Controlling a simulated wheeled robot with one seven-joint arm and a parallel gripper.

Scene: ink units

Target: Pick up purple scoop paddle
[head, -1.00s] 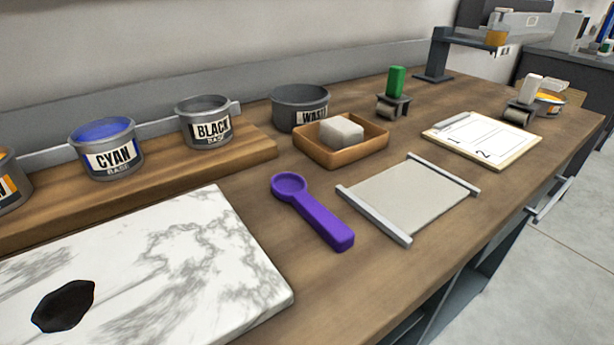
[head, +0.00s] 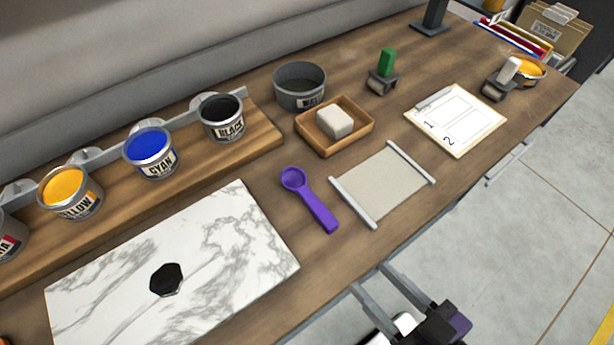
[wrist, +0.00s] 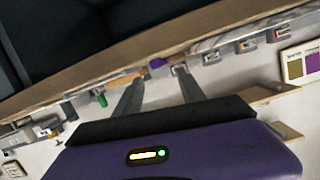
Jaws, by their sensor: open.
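The purple scoop paddle (head: 317,207) lies flat on the wooden bench, its round bowl toward the back and its handle toward the front edge. It lies between the marble slab and the grey sheet tray. My gripper (head: 368,277) is at the bottom of the head view, in front of the bench edge, its two grey fingers spread and empty. It is apart from the scoop. In the wrist view my gripper (wrist: 160,73) points at the bench edge, and a small purple piece, likely the scoop (wrist: 157,62), shows beyond the fingertips.
The marble slab (head: 220,225) with a black ink blob is at left. The grey sheet tray (head: 385,185) is right of the scoop, and a wooden tray (head: 352,144) with a pale block is behind. Ink tins line a wooden riser (head: 255,140). A clipboard (head: 490,125) lies farther right.

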